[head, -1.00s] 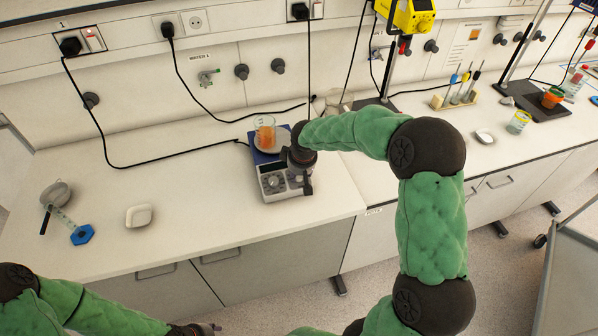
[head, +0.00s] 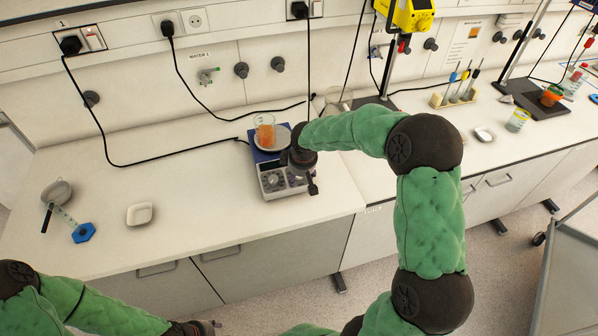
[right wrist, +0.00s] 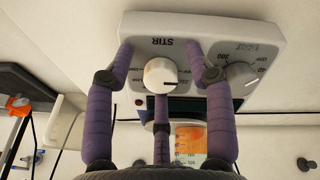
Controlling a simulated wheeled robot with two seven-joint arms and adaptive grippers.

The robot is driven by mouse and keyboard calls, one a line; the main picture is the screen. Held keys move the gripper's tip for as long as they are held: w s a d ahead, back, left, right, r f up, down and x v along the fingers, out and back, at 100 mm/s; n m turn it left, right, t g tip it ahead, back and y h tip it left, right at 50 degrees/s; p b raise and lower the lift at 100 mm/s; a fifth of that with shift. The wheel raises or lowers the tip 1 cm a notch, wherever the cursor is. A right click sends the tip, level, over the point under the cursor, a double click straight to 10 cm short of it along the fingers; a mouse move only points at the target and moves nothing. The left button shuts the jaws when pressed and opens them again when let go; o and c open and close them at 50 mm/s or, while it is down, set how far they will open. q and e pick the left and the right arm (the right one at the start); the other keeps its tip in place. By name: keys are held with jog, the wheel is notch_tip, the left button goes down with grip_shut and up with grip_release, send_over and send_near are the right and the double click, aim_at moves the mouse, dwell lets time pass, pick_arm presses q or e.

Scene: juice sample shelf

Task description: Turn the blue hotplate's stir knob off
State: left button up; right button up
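The blue hotplate (head: 256,155) stands on the bench with its control panel facing front, partly hidden behind my right gripper. In the right wrist view its white panel (right wrist: 150,24) shows the word STIR beside a white stir knob (right wrist: 160,72). A grey knob (right wrist: 240,74) sits to the right. My right gripper (right wrist: 160,50) is open, its purple fingers spread around the stir knob with gaps visible at both sides. In the head view the right gripper (head: 309,178) is over the panel's right side. My left gripper (head: 208,327) is at the bottom edge, mostly cut off.
A beaker of orange liquid (head: 265,131) stands on the hotplate's plate. A white dish (head: 139,214), a strainer (head: 56,193) and a blue-based cylinder (head: 83,233) are on the left bench. A black cable (head: 180,147) crosses the back. Clear bench lies left of the hotplate.

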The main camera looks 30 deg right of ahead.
jog(key=shift+w+d+r, duration=0.1)
jog(key=shift+w+r, duration=0.05)
jog(key=shift+r, duration=0.1)
jog(key=shift+r, duration=0.55)
jog(key=v, duration=1)
jog(key=shift+s+r, duration=0.3)
jog(key=shift+s, duration=0.05)
